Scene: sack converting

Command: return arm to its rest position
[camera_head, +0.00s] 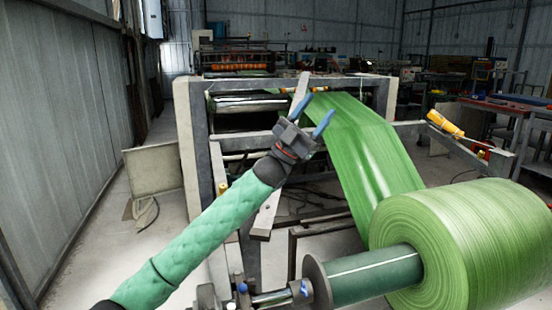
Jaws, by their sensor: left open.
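My left arm comes in from the lower left in a green padded sleeve. My left gripper (313,116) is at the picture's centre, its two blue fingers apart and pointing up and away. Nothing shows between the fingers. In the picture it overlaps the machine frame and the left edge of the green web; I cannot tell if it touches either. My right arm and gripper are not in view.
A large green roll (465,245) on a dark green core (375,275) fills the lower right. Its green web (365,150) runs up into the grey machine frame (190,140). A corrugated wall (60,130) stands at left.

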